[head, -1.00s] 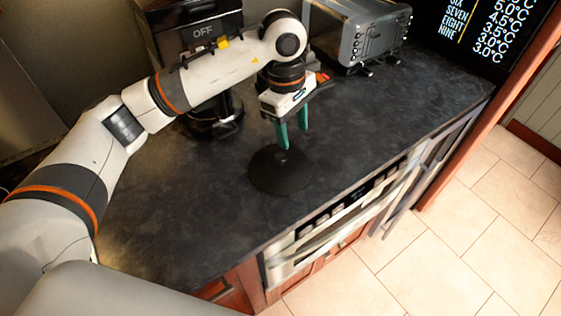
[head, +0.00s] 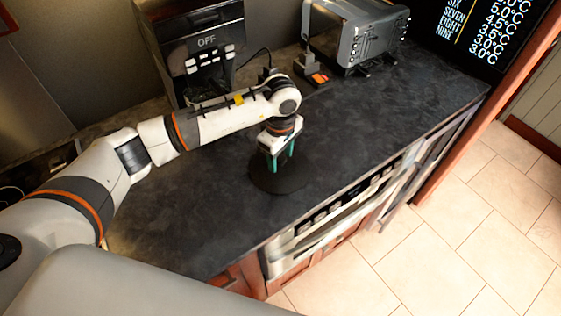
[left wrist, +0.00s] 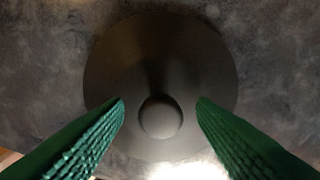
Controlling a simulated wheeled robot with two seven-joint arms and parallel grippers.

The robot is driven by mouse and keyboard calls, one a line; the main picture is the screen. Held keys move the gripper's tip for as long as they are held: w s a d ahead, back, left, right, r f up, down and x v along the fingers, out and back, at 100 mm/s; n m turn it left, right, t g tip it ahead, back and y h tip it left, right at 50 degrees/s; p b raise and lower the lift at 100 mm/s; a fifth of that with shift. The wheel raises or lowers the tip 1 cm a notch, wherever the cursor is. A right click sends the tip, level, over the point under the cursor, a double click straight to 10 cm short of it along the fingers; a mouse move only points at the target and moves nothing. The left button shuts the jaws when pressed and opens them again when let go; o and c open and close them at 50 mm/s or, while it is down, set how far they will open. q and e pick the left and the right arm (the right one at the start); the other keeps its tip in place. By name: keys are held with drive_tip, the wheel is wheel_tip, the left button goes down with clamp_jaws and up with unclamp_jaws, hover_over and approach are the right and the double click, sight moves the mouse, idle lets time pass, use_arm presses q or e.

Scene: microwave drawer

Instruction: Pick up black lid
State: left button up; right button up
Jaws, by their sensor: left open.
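The black lid (head: 287,183) is a dark round disc lying flat on the dark countertop, near its front edge in the head view. In the left wrist view the lid (left wrist: 160,55) fills the middle, with its round knob (left wrist: 160,117) below centre. My left gripper (head: 280,167) points down over the lid. Its green fingers are open, one on each side of the knob in the left wrist view (left wrist: 160,105), with gaps between fingers and knob. In the head view the gripper hides the knob. My right gripper is not in view.
A black coffee machine (head: 205,55) stands at the back left. A grey toaster (head: 362,35) stands at the back right, with a small dark item with an orange part (head: 318,78) beside it. The counter (head: 390,110) right of the lid is clear. Oven front (head: 340,215) lies below the edge.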

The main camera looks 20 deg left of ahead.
use_arm(q)
drive_tip(key=shift+f, duration=0.35)
clamp_jaws()
drive_tip(key=shift+r, duration=0.1)
